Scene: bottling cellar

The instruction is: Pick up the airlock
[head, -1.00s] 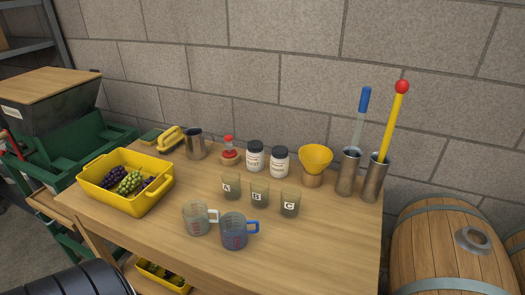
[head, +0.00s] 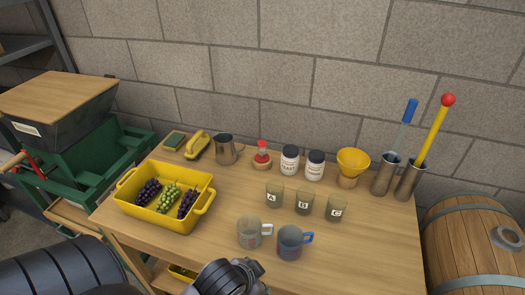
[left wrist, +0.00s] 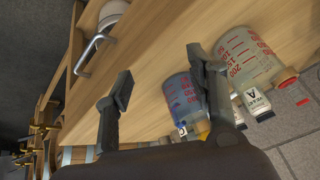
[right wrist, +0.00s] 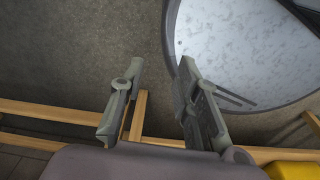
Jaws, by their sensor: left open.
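The airlock (head: 262,153) looks like a small piece with a red top, seated in a round wooden holder at the back of the wooden table (head: 345,250). It stands upright between a steel jug and a white jar. My left gripper (head: 238,278) is at the table's front edge, in front of the measuring cups and well short of the airlock. In the left wrist view my left gripper (left wrist: 160,72) has its fingers spread with nothing between them. My right gripper (right wrist: 155,85) shows only in its wrist view, fingers apart and empty, over the floor.
Two measuring cups (head: 290,241) and beakers A, B and C (head: 303,203) stand between my left gripper and the airlock. White jars (head: 289,160), a yellow funnel (head: 352,162) and steel cylinders (head: 386,176) are right of it. A yellow grape crate (head: 150,217) is left.

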